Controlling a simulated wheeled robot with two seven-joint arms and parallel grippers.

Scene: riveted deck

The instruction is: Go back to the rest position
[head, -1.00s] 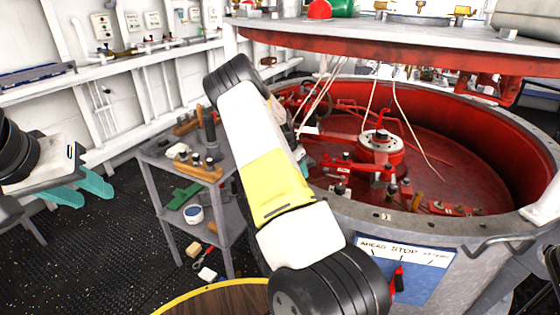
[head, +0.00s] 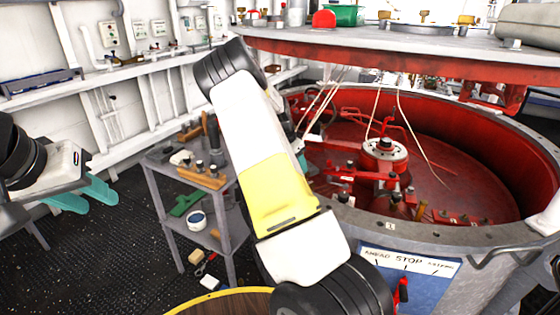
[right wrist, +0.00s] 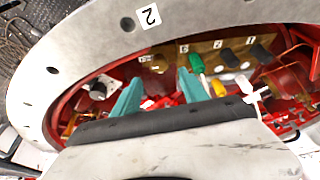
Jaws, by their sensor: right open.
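My left gripper (head: 100,210) is at the left edge of the head view. Its two teal fingers point down and to the right with a gap between them, holding nothing, above the dark floor. My right arm's white and yellow link crosses the middle of the head view and hides most of its gripper. In the right wrist view my right gripper (right wrist: 160,78) is open and empty, its teal fingers apart over the inside of a red round tub (right wrist: 50,35) with a grey rim. The same tub (head: 480,240) fills the right of the head view.
A grey shelf table (head: 228,190) with tools stands left of the tub. A heavy red-edged plate (head: 400,55) overhangs the tub. A round wooden top with a yellow rim (head: 215,297) is at the bottom. Green and yellow handles (right wrist: 198,64) lie near the right fingers. Open floor lies left.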

